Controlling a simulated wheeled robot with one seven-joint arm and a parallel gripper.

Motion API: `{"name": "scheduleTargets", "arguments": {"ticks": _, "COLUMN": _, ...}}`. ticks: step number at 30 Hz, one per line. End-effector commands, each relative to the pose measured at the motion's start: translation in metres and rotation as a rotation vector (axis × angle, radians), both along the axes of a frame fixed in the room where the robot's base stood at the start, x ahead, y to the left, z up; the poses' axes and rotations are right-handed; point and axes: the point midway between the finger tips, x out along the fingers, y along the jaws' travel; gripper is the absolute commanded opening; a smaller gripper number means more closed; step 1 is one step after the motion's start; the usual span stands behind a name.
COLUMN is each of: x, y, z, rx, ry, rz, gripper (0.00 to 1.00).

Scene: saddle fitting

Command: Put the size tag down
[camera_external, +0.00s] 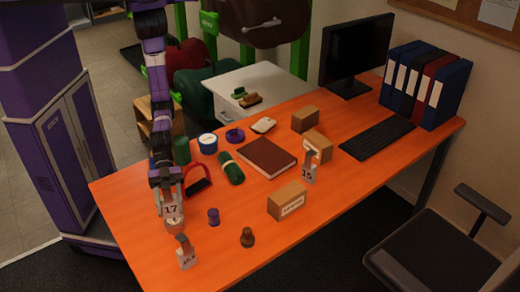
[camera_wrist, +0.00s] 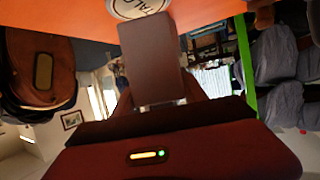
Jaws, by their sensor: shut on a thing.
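In the external view, my gripper (camera_external: 168,192) is at the left end of the orange table, pointing down. It is shut on a white size tag (camera_external: 172,211) marked 17. A small brownish round piece shows just below this tag; I cannot tell whether tag or piece touches the table. Another white tag (camera_external: 187,258) stands near the front left edge, its number too small to read surely. A tag marked 16 (camera_external: 308,174) stands by the cardboard boxes. In the wrist view, a plain brown piece (camera_wrist: 152,60) fills the middle; the tag's number is not visible there.
The orange table (camera_external: 150,262) has free room at its front left. A purple spool-like piece (camera_external: 213,217) and a brown knob-like piece (camera_external: 247,237) stand right of my gripper. A red-framed item (camera_external: 197,180), green roll (camera_external: 230,168), brown book (camera_external: 267,157) and box (camera_external: 287,201) lie beyond.

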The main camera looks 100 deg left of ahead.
Motion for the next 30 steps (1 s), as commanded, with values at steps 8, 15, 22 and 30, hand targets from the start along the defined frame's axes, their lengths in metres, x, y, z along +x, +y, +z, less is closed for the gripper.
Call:
{"name": "scheduleTargets", "arguments": {"ticks": 8, "x": 0.001, "y": 0.0, "z": -0.015, "rx": -0.003, "ry": -0.001, "rz": 0.001, "gripper": 0.07}}
{"name": "scheduleTargets", "arguments": {"ticks": 15, "x": 0.001, "y": 0.0, "z": -0.018, "rx": -0.002, "ry": -0.001, "rz": 0.001, "gripper": 0.07}}
{"name": "scheduleTargets", "arguments": {"ticks": 22, "x": 0.0, "y": 0.0, "z": -0.018, "rx": -0.001, "ry": 0.0, "rz": 0.0, "gripper": 0.71}}
{"name": "scheduleTargets", "arguments": {"ticks": 30, "x": 0.0, "y": 0.0, "z": -0.016, "rx": -0.001, "ry": 0.0, "rz": 0.0, "gripper": 0.71}}
